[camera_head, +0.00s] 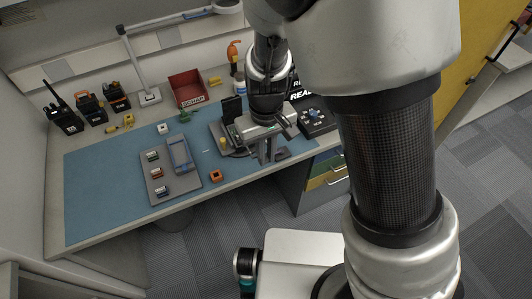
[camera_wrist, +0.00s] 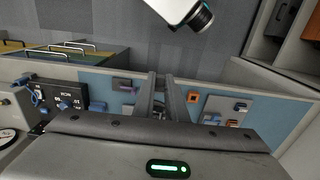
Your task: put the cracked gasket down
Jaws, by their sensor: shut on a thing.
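My gripper (camera_head: 268,158) is over the front right part of the blue mat (camera_head: 110,190), pointing down. In the wrist view its two fingers (camera_wrist: 161,78) come close together at the tips. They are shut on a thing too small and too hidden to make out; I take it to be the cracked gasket. A red tray marked SCRAP (camera_head: 188,104) stands at the back of the bench, behind and left of my gripper.
A grey tray (camera_head: 152,189) with small parts lies on the mat, left of my gripper. An orange block (camera_head: 216,176) is near the front edge. A black control box (camera_head: 316,122) is at the right. The mat's left part is clear.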

